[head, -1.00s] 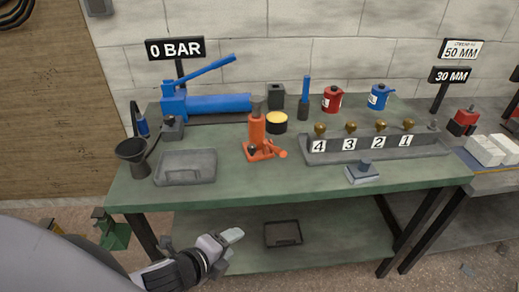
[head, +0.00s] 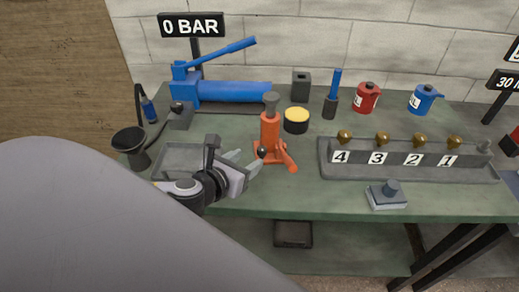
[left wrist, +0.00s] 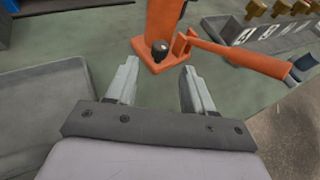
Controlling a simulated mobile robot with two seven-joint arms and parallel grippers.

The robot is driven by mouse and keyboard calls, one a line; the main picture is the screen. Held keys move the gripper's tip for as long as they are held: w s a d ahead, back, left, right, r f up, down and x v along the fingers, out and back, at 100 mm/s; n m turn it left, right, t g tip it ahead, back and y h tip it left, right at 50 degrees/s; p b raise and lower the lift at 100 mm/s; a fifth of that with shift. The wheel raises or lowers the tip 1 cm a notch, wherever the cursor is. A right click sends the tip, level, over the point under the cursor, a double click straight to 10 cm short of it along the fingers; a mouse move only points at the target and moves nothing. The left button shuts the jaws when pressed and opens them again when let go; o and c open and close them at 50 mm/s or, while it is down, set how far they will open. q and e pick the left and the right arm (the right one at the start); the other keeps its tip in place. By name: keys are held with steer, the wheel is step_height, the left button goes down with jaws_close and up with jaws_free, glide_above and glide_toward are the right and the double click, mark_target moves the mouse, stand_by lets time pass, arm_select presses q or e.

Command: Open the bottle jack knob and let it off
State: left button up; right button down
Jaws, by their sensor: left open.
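The orange bottle jack (head: 270,132) stands upright on the green bench, with a grey ram top and an orange handle socket (head: 288,158) pointing front right. Its small black knob (head: 262,152) is low on the left front of the base. The knob (left wrist: 160,51) also shows in the left wrist view, just beyond the fingertips. My left gripper (head: 246,163) is open and empty, its fingers pointing at the knob from the left; the knob lies ahead of the gap, not between the fingers. My right gripper is not in view.
A grey tray (head: 168,153) lies under and behind my left gripper. A yellow-topped tin (head: 297,121) stands right behind the jack. A numbered rack (head: 400,175) with brass fittings is to the right. A blue hand pump (head: 230,92) is at the back left.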

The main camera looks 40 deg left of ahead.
mark_target(260, 152)
arm_select(q)
steer(key=shift+x, duration=2.9)
steer(key=shift+c, duration=0.4)
jaws_close()
